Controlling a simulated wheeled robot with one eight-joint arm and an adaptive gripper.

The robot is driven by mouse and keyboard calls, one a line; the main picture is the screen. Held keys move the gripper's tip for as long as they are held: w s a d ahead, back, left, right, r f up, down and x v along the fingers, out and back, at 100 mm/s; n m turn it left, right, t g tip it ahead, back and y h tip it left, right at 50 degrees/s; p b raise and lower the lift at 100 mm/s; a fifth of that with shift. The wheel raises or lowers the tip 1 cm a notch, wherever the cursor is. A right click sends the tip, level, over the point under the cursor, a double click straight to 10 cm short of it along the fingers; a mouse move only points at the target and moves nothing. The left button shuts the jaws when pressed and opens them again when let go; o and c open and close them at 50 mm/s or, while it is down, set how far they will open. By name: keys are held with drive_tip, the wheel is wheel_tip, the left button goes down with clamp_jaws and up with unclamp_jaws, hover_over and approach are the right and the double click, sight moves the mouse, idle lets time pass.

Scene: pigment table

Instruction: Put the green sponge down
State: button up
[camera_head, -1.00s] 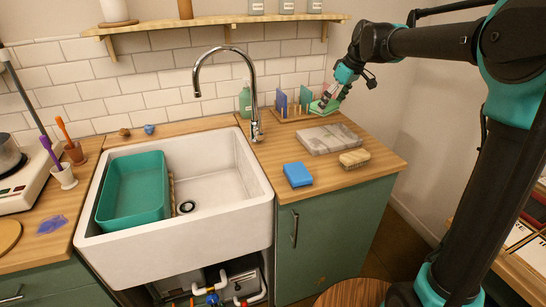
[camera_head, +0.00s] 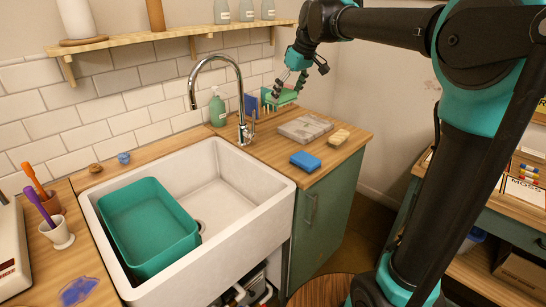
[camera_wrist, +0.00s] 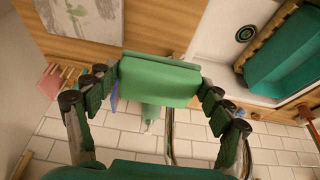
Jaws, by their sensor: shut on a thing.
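The green sponge (camera_wrist: 160,82) is a flat green block, held between the two fingers of my gripper (camera_wrist: 158,88) in the wrist view. In the head view my gripper (camera_head: 289,82) holds the sponge (camera_head: 280,97) above the back of the wooden counter (camera_head: 258,145), right of the tap. The wrist view shows a grey stone slab (camera_wrist: 85,18) beyond the sponge. Whether the sponge touches anything below it is hard to tell.
Behind the counter's slab (camera_head: 303,128) are a soap bottle (camera_head: 217,108) and a blue plate (camera_head: 251,105). A blue sponge (camera_head: 305,161) and a brush (camera_head: 338,137) lie in front. The white sink (camera_head: 250,190) holds a teal basin (camera_head: 150,225). The tap (camera_head: 240,95) stands close by.

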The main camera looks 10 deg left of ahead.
sight(282, 153)
drive_tip(key=shift+s+f, duration=0.15)
wheel_tip(282, 153, down, 20)
drive_tip(key=shift+r, duration=0.2)
idle(0.4)
drive_tip(key=o, duration=1.3)
drive_tip(key=shift+f, duration=0.1)
drive_tip(key=v, duration=1.2)
drive_tip(key=s+d+f+m+t+h, duration=0.1)
drive_tip(key=s+d+f+m+h, duration=0.2)
drive_tip(key=s+d+f+m, duration=0.7)
drive_tip(key=s+d+f, duration=1.1)
drive_tip(key=s+f, duration=0.1)
drive_tip(key=s, duration=0.1)
drive_tip(key=shift+m, duration=0.3)
